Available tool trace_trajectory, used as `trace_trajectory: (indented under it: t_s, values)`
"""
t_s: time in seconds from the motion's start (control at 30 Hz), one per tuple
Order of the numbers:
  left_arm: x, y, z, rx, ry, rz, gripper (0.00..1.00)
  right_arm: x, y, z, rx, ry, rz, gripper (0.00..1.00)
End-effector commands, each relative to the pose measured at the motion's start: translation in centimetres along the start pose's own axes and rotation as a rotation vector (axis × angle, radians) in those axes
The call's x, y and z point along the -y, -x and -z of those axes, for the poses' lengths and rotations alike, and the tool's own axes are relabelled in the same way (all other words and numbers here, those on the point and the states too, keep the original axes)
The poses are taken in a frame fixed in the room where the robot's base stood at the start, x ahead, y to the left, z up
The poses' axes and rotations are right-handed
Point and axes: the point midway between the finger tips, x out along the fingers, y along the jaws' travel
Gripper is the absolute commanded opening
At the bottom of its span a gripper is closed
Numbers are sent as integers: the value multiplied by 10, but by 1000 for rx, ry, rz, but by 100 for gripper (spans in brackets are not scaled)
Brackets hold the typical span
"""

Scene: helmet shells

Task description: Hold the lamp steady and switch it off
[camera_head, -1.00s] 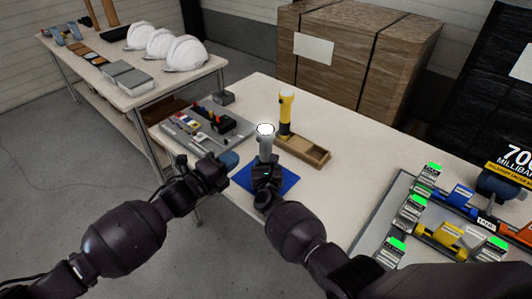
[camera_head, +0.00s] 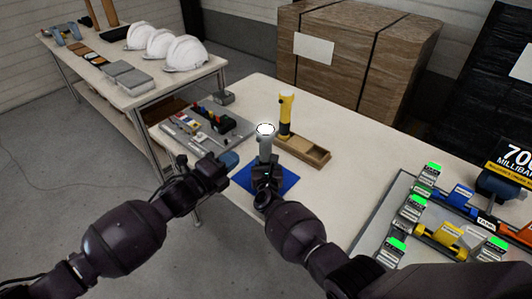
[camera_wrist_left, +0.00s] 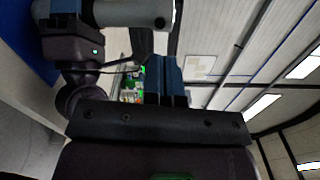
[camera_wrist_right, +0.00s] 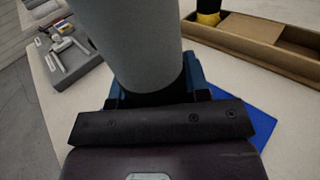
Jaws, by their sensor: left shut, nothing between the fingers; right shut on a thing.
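The lamp (camera_head: 265,146) is a grey cylinder with a bright white top. It stands upright over a blue mat (camera_head: 291,182). My right gripper (camera_head: 265,164) is shut around its lower part. In the right wrist view the grey lamp body (camera_wrist_right: 145,45) rises between the blue fingers. My left gripper (camera_head: 229,160) is shut and empty, left of the lamp and apart from it. In the left wrist view its blue fingers (camera_wrist_left: 165,78) are together, and the lamp (camera_wrist_left: 130,12) lies across the top.
A wooden tray (camera_head: 316,155) with a yellow and black torch (camera_head: 286,115) stands behind the lamp. A grey tray of small parts (camera_head: 232,138) lies to the left. A board with green-lit blocks (camera_head: 385,215) is at the right. Helmets (camera_head: 184,54) sit on another table.

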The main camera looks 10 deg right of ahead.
Motion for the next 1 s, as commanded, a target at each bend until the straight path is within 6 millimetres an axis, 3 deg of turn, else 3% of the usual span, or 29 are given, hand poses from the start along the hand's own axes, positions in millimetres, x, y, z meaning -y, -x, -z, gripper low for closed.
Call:
trace_trajectory:
  t_s: [0.63, 0.83, 1.0]
  values:
    - [-5, 2, 4, 1, 12, -5, 0, 0, 0, 0, 0, 0, 0, 13]
    - [-9, -4, 45, 9, 84, 25, 0, 0, 0, 0, 0, 0, 0, 13]
    - [-8, -12, 66, 86, -4, -23, 0, 0, 0, 0, 0, 0, 0, 13]
